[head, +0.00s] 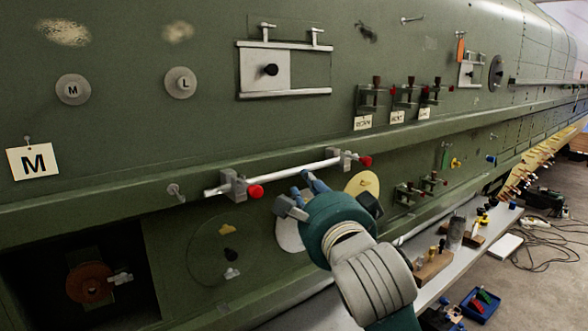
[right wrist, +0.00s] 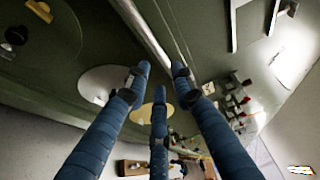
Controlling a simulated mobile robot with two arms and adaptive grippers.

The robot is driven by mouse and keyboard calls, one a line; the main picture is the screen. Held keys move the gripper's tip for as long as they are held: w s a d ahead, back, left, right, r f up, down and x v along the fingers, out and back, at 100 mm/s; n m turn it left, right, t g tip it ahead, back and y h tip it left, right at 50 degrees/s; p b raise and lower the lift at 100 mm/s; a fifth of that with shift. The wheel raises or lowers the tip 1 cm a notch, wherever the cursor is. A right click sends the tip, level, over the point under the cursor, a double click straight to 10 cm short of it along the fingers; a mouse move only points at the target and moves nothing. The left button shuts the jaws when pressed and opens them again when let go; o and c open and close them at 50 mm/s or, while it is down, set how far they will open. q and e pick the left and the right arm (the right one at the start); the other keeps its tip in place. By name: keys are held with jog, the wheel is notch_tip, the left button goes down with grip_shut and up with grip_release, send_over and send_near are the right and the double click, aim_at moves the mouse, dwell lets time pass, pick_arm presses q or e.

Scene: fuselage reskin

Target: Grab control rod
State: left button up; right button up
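The control rod (head: 283,174) is a thin pale rod, held roughly level along the green fuselage side by two grey clamps. The left clamp (head: 234,185) and the right clamp (head: 345,160) each have a red knob. My right gripper (head: 305,190) is just below the rod's middle, with its blue fingers toward the fuselage. In the right wrist view the rod (right wrist: 147,30) runs beyond the fingertips, and the gripper (right wrist: 160,75) is open with nothing between its fingers. Whether a finger touches the rod cannot be told. My left gripper is not in view.
A fuselage ledge (head: 110,198) runs behind the rod. Round covers, including a yellow one (head: 362,186), sit below it. A bench (head: 470,215) with tools and small parts stands at the right. Cables (head: 545,250) and a blue tray (head: 480,304) lie on the floor.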

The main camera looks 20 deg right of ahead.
aim_at(294, 174)
jog(key=w+p, duration=0.4)
jog(key=w, duration=0.4)
jog(key=shift+w+r+p, duration=0.15)
jog(key=shift+p, duration=0.2)
jog(key=shift+w, duration=0.35)
jog(key=shift+w+f, duration=0.1)
jog(key=shift+f, duration=0.15)
grip_shut()
